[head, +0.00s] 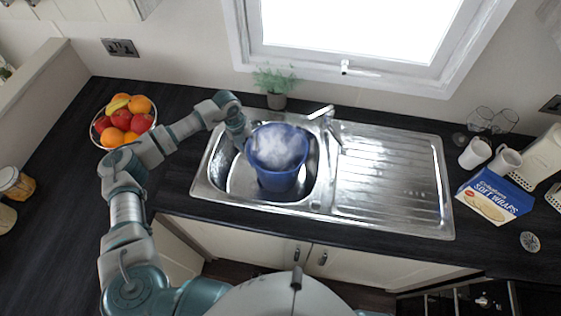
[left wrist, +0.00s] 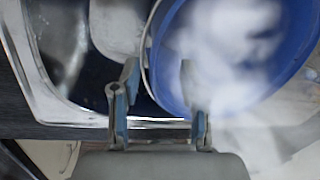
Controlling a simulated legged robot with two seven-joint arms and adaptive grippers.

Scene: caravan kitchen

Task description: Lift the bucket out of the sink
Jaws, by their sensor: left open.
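The blue bucket (head: 278,180) stands upright in the left basin of the steel sink (head: 325,205), with whitish, cloudy contents that blur its inside. My left gripper (head: 246,146) is at the bucket's upper left rim. In the left wrist view, my left gripper (left wrist: 159,72) is open. One finger shows over the outside of the bucket (left wrist: 162,72) and the other over its inside, with the rim between them. I cannot tell whether either finger touches it. My right gripper is not in view.
The tap (head: 324,113) stands behind the sink, right of the bucket. A potted plant (head: 276,98) is behind the basin. A fruit bowl (head: 98,137) stands to the left. The drainboard (head: 390,180) is clear. Mugs (head: 475,153) and a wraps box (head: 493,197) are on the right.

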